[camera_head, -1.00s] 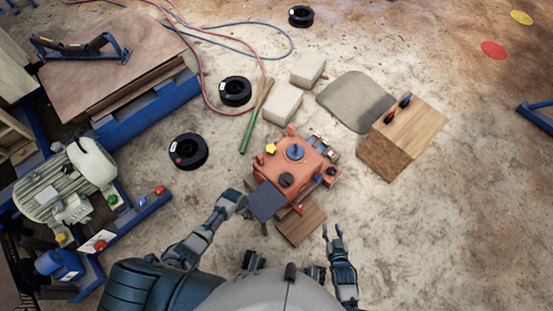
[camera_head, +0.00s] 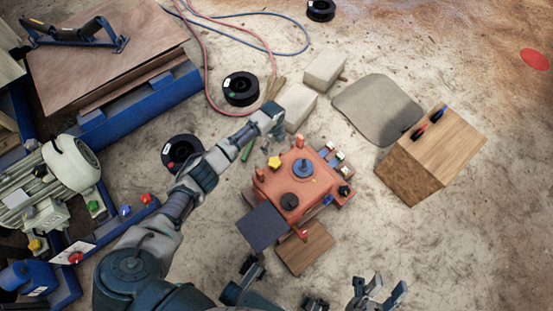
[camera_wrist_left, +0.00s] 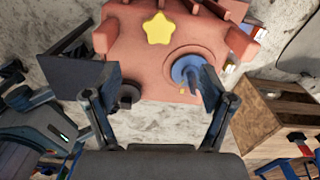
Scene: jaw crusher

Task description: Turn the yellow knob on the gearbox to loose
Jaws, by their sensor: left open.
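The orange-red gearbox (camera_head: 272,186) sits on the floor near the middle of the head view. Its yellow star-shaped knob (camera_head: 274,161) is on the upper left part of its top. In the left wrist view the yellow knob (camera_wrist_left: 158,28) lies near the top edge, beyond and between the fingertips, not touched. My left gripper (camera_head: 272,113) is above and behind the gearbox in the head view; the left wrist view shows its fingers (camera_wrist_left: 158,85) wide apart and empty. My right gripper (camera_head: 378,292) is open and empty at the bottom, in front of the gearbox.
A blue round part (camera_head: 303,168) and a black knob (camera_head: 289,202) are on the gearbox top, close to the yellow knob. A dark plate (camera_head: 262,228) is at its front left. A wooden box (camera_head: 430,165) stands right. Pale blocks (camera_head: 325,71) and black spools (camera_head: 241,89) lie behind.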

